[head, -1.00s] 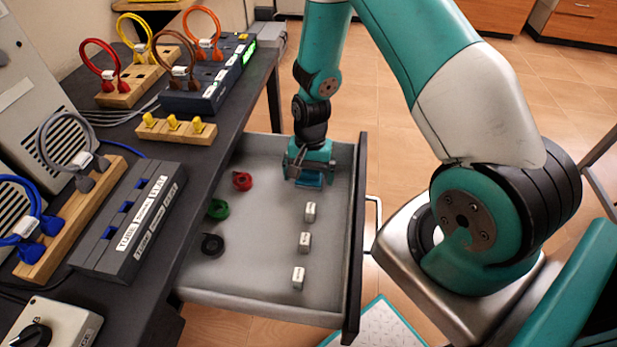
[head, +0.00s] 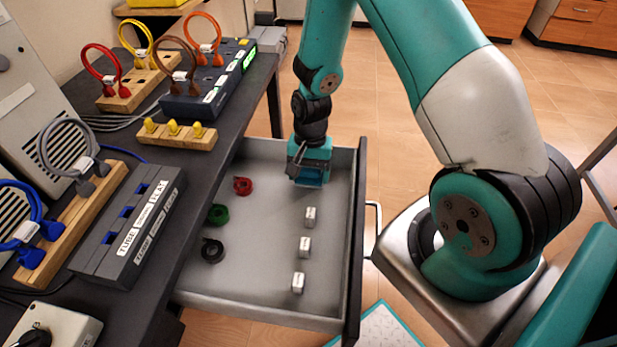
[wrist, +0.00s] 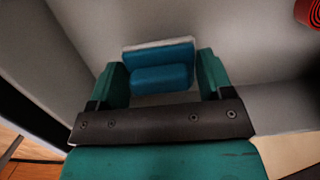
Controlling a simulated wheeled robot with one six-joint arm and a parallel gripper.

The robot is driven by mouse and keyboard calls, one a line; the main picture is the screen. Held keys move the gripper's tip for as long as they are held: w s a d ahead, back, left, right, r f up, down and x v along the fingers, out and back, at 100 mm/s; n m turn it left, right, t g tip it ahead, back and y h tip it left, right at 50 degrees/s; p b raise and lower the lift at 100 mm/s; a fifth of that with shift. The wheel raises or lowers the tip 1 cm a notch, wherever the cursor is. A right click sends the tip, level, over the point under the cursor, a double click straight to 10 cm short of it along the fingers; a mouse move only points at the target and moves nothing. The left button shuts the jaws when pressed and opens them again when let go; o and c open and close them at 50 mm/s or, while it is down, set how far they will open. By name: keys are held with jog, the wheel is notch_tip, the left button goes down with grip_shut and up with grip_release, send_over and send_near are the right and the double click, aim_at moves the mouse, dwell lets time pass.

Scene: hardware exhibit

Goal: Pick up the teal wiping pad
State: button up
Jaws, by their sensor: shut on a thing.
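The teal wiping pad (wrist: 162,78) is a small blue-teal block with a pale edge, seen between the two fingers in the wrist view. My gripper (wrist: 162,80) is shut on it. In the head view my gripper (head: 309,178) is over the far right part of the open drawer (head: 260,282), and the pad (head: 308,183) shows only as a sliver beneath it. I cannot tell from these frames whether the pad touches the drawer floor.
In the drawer lie a red coil (head: 242,186), a green coil (head: 217,214), a black coil (head: 212,251) and three small white-labelled blocks (head: 304,247). The drawer's right wall (head: 357,230) stands near my gripper. The drawer's middle is bare. The dark bench (head: 197,190) borders the left.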

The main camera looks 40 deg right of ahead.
aim_at(309, 169)
notch_tip(309, 169, up, 18)
jog(key=p, duration=0.1)
jog(key=shift+f, duration=0.15)
jog(key=shift+o, duration=0.5)
